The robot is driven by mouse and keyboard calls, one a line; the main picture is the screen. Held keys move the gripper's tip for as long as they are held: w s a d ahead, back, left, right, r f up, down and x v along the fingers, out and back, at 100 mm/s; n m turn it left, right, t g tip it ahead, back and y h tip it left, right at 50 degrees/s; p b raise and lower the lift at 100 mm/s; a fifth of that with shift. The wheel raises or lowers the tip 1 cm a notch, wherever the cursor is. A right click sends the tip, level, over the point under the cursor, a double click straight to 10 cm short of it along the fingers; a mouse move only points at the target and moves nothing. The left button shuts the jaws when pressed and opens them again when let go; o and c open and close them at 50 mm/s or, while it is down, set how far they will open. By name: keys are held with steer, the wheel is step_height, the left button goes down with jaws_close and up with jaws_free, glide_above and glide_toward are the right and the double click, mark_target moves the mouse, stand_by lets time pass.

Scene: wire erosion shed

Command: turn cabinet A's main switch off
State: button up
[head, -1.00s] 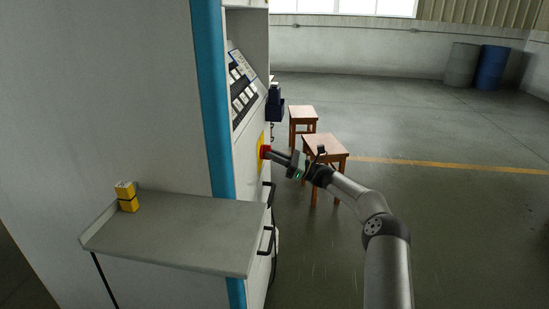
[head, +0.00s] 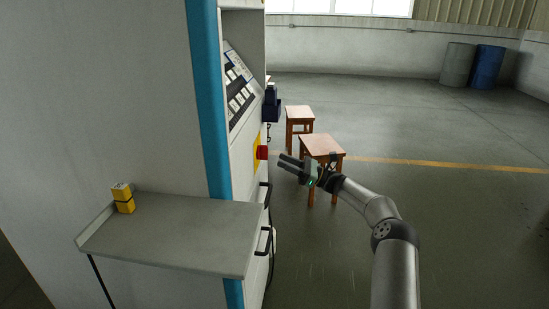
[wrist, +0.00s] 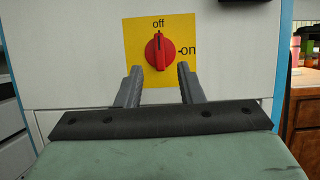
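The main switch is a red rotary knob (wrist: 159,52) on a yellow plate (wrist: 136,67) marked "off" at the top and "on" at the right. In the wrist view the knob's pointer stands upright, towards "off". In the head view the red knob (head: 262,152) sticks out of the cabinet's front (head: 247,175). My gripper (head: 283,162) is in front of the knob, to its right in the head view, and apart from it. In the wrist view its two fingers (wrist: 159,82) are spread with nothing between them. No letter A shows on the cabinet.
A grey shelf (head: 180,235) with a yellow box (head: 123,198) juts out at the cabinet's side. Black handles (head: 264,240) are below the switch. Two wooden stools (head: 322,147) stand behind my gripper.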

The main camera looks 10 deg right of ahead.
steer(key=v, duration=1.2)
steer(key=shift+r, duration=0.1)
